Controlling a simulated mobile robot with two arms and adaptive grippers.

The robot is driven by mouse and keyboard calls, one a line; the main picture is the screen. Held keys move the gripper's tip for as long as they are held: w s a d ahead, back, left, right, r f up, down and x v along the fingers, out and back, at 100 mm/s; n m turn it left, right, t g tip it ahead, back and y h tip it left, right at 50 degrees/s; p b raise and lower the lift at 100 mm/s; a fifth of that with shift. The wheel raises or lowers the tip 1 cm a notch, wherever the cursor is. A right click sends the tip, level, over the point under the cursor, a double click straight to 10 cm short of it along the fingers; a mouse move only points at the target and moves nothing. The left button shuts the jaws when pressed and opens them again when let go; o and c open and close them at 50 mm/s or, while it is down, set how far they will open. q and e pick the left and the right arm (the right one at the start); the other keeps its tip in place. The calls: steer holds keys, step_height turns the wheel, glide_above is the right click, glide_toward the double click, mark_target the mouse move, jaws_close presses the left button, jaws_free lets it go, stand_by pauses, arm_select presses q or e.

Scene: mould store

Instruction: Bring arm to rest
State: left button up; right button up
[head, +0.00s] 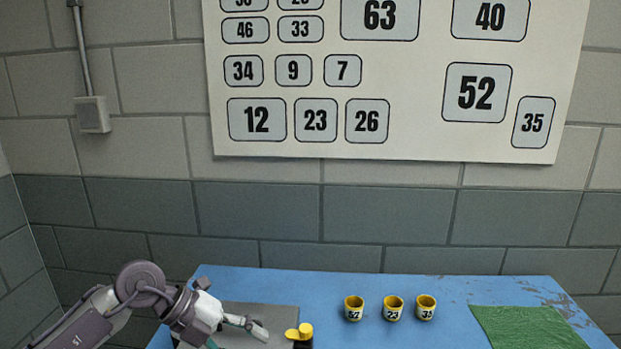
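My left arm comes in from the lower left. Its gripper (255,328) is low over a dark grey mat, with the fingers pointing right. The fingers are small and seen from the side, so I cannot tell whether they are open or shut. A yellow object with a dark lower part (300,331) is just right of the fingertips, with a small gap showing. My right arm and gripper are out of view.
The blue table (400,285) stands against a block wall. Three yellow cups marked 52 (354,309), 23 (393,309) and 35 (425,308) stand in a row. A green mat (525,328) lies at right. A numbered board (400,80) hangs above; a grey box (92,115) is at left.

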arm_select(q)
steer(key=s+d+r+n+t+h, duration=0.2)
steer(key=d+r+n+t+h, duration=0.4)
steer(key=d+r+h, duration=0.4)
steer(key=w+a+f+n+t+y, duration=0.2)
steer(key=w+a+n+t+y, duration=0.1)
steer(key=a+n+t+y, duration=0.95)
steer(key=s+a+f+n+g+y, duration=0.2)
steer(key=a+f+n+y, duration=0.35)
steer(key=f+n, duration=0.45)
steer(key=s+a+f+n+g, duration=0.1)
steer(key=s+f+g, duration=0.7)
steer(key=s, duration=0.4)
steer(key=s+f+n+g, duration=0.1)
steer(key=s+f+g, duration=0.5)
steer(key=s+f, duration=0.5)
steer(key=s+f+g, duration=0.1)
steer(key=s+f, duration=0.2)
steer(key=f, duration=2.4)
steer(key=s+a+f+g+y, duration=0.1)
steer(key=s+a+f, duration=0.2)
steer(key=s+f, duration=1.1)
steer(key=shift+s+f+m, duration=0.35)
steer(key=shift+s+f, duration=0.05)
steer(key=shift+s, duration=0.75)
